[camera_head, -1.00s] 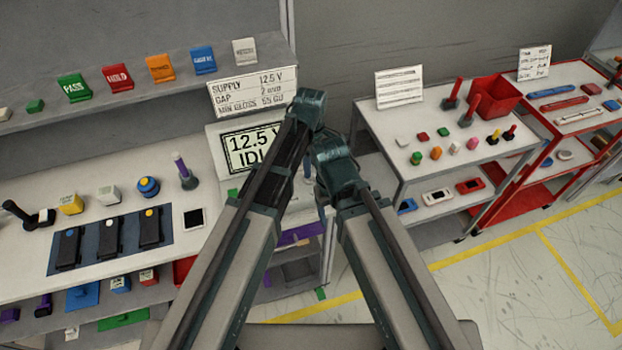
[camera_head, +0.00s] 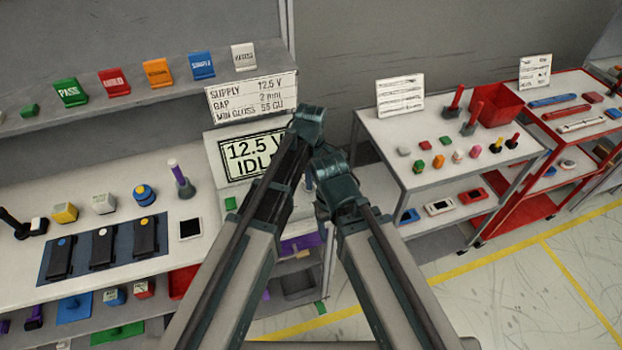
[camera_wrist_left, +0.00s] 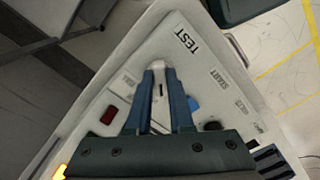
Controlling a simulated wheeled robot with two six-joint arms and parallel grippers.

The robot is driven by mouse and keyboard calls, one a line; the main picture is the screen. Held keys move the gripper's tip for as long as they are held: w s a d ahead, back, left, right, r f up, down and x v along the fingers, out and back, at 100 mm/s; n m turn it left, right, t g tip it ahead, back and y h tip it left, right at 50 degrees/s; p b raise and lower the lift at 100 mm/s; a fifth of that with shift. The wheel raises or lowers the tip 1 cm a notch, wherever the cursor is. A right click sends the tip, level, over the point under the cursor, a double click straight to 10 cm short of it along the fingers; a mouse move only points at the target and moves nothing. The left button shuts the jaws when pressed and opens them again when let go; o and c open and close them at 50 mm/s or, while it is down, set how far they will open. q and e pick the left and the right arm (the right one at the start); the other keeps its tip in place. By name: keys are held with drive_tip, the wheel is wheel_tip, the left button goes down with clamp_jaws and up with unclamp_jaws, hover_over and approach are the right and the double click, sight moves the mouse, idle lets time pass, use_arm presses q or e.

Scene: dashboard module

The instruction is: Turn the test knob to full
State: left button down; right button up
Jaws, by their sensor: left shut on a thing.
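My left gripper's fingers are hidden there behind the arm links. My right gripper is not in view.
The panel also carries a red block (camera_wrist_left: 108,115), a blue part (camera_wrist_left: 193,103) and a dark round part (camera_wrist_left: 213,126). A bench with black devices on a blue mat (camera_head: 160,240) stands left. A grey cart (camera_head: 385,140) and red cart stand right.

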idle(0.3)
use_arm(q)
drive_tip(key=m, duration=0.5)
drive_tip(key=shift+s, duration=0.1)
drive_tip(key=m, duration=0.5)
drive_tip(key=shift+a, duration=0.15)
drive_tip(key=m, duration=0.4)
drive_tip(key=shift+a+m, duration=0.1)
drive_tip(key=shift+m, duration=0.3)
drive_tip(key=m, duration=0.4)
drive_tip(key=shift+a+m, duration=0.1)
drive_tip(key=shift+m, duration=0.6)
drive_tip(key=c, duration=0.8)
unclamp_jaws()
